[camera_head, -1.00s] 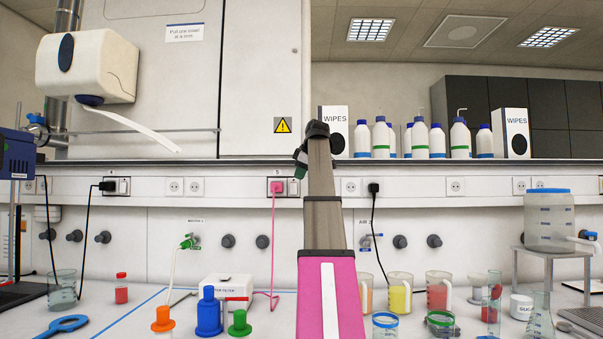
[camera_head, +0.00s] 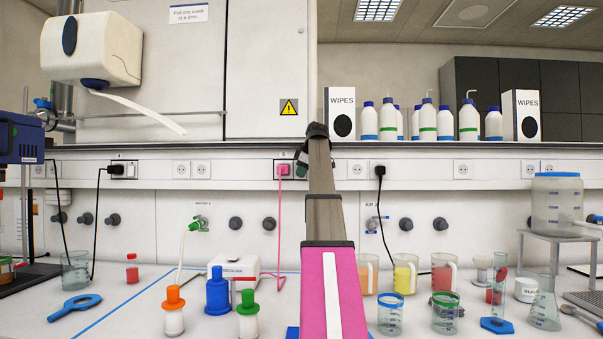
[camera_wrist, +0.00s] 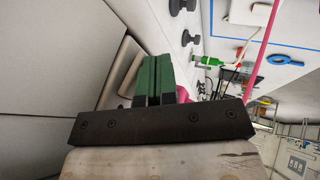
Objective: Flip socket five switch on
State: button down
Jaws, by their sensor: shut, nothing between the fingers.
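Socket five (camera_head: 276,166) is on the wall rail, with a pink plug (camera_head: 283,171) and a pink cord hanging from it. Its switch, right of the plug, is mostly hidden behind my gripper, so its position cannot be told. My gripper (camera_head: 301,165) is at the right side of this socket; contact cannot be told. In the wrist view the green fingers of my gripper (camera_wrist: 155,72) are shut together and empty. A bit of the pink plug shows just right of them, and the pink cord (camera_wrist: 263,50) runs away beyond.
Another socket with a black plug (camera_head: 116,170) is at the left; a black plug (camera_head: 380,170) is to the right. Below, the bench holds orange-, blue- and green-capped bottles (camera_head: 217,292) and several beakers (camera_head: 404,274). Bottles and wipes boxes (camera_head: 341,112) stand on the shelf above.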

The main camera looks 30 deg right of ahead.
jog(key=shift+w+d+f+t, duration=0.1)
jog(key=shift+w+t, duration=0.1)
jog(key=shift+t, duration=0.1)
jog(key=shift+r, duration=0.25)
jog(key=shift+r, duration=0.65)
jog(key=shift+w, duration=0.1)
